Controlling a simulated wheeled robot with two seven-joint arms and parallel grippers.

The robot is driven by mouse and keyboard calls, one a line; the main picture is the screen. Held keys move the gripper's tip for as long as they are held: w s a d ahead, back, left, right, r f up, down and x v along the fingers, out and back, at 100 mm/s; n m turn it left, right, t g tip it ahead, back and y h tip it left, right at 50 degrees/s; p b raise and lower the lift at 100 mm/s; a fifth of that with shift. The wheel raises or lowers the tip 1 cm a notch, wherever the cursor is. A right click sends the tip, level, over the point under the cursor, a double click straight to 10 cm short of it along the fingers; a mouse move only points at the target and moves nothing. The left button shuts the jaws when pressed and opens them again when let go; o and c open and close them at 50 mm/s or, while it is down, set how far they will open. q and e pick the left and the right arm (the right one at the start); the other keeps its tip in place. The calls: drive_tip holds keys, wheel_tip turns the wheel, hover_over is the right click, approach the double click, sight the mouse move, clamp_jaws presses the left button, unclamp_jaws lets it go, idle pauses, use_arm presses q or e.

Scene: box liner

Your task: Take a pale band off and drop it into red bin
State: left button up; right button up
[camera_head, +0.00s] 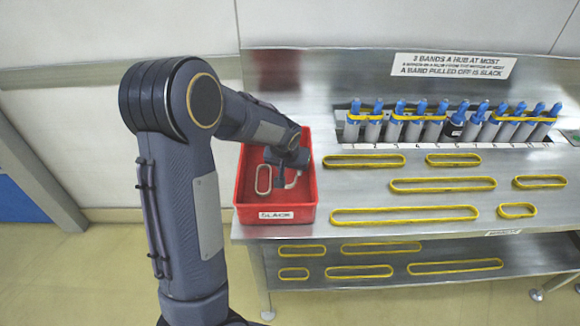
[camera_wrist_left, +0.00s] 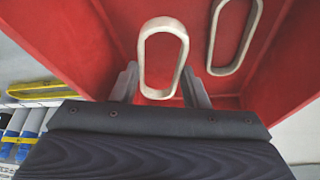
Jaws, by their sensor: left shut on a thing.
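The red bin (camera_head: 306,214) stands at the left end of the metal bench, with a label on its front. My left gripper (camera_head: 279,181) reaches down into the bin. In the left wrist view it is shut on a pale band (camera_wrist_left: 142,60), an oblong loop between the two fingers, with the red bin walls (camera_wrist_left: 60,40) around it. A second pale band (camera_wrist_left: 212,40) lies in the bin to the right in that view, apart from the fingers. In the head view a pale band (camera_head: 258,180) shows left of the gripper. My right gripper is not in view.
A row of blue-topped hubs (camera_head: 421,107), some joined by yellow bands, stands at the back of the bench. Several loose yellow bands (camera_head: 404,221) lie on the bench top, and several more on the lower shelf (camera_head: 330,262). A sign (camera_head: 452,66) is on the back panel.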

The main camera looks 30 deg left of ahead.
use_arm(q)
drive_tip(key=o, duration=1)
drive_tip(key=shift+o, duration=0.2)
drive_tip(key=shift+r, duration=0.1)
drive_tip(key=v, duration=0.7)
drive_tip(key=shift+s+r, duration=0.25)
drive_tip(key=shift+r, duration=0.05)
drive_tip(key=s+d+r+h, duration=0.1)
drive_tip(key=s+d, duration=0.2)
drive_tip(key=s, duration=0.5)
drive_tip(key=s+d+r+m+t+h, duration=0.1)
drive_tip(key=s+d, duration=0.3)
drive_tip(key=s, duration=0.4)
drive_tip(key=s+d+r+h, duration=0.2)
drive_tip(key=s+d+h, duration=0.1)
drive_tip(key=s, duration=0.6)
drive_tip(key=shift+d+r+m, duration=0.3)
drive_tip(key=shift+d+r, duration=0.05)
drive_tip(key=shift+r, duration=0.05)
